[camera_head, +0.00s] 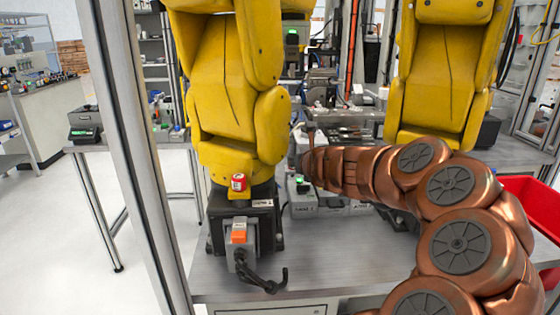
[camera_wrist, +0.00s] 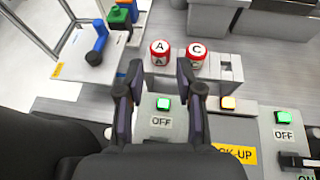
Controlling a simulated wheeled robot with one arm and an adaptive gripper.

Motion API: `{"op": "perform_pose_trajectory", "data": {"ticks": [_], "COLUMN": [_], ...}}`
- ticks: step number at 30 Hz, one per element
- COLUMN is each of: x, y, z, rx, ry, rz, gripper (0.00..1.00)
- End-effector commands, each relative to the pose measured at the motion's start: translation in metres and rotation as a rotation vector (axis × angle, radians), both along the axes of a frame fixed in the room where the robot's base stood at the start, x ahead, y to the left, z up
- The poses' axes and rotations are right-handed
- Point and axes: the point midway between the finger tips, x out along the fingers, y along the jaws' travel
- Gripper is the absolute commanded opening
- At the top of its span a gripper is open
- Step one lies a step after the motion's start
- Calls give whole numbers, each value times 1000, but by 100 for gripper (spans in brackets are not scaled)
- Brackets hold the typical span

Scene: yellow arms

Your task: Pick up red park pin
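Two red-and-white round pieces stand side by side in the wrist view, just beyond my fingertips. The left piece (camera_wrist: 160,52) is marked A and the right piece (camera_wrist: 197,53) is marked C. I cannot tell whether either is the park pin. A small red-and-white piece (camera_head: 238,182) also shows on the front yellow arm's base in the head view. My gripper (camera_wrist: 160,72) is open and empty, its fingers apart over a grey panel with a lit green button (camera_wrist: 163,104). In the head view my copper arm reaches in from the right, and its gripper is hard to make out.
The panel carries OFF labels, a yellow button (camera_wrist: 228,103) and another green button (camera_wrist: 281,117). A blue connector (camera_wrist: 97,48) lies at the upper left. Two yellow arms (camera_head: 225,100) (camera_head: 440,80) stand on the metal table (camera_head: 335,268). A red bin (camera_head: 532,205) is at the right.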

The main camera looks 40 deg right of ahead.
Motion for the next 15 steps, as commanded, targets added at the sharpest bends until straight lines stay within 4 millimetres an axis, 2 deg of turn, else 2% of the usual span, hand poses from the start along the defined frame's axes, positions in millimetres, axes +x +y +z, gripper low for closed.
{"op": "perform_pose_trajectory", "data": {"ticks": [9,15], "x": [19,25], "y": [-8,-12], "z": [-11,-13], "rx": [0,-1], "ry": [3,1], "rz": [5,4], "gripper": [36,36]}}
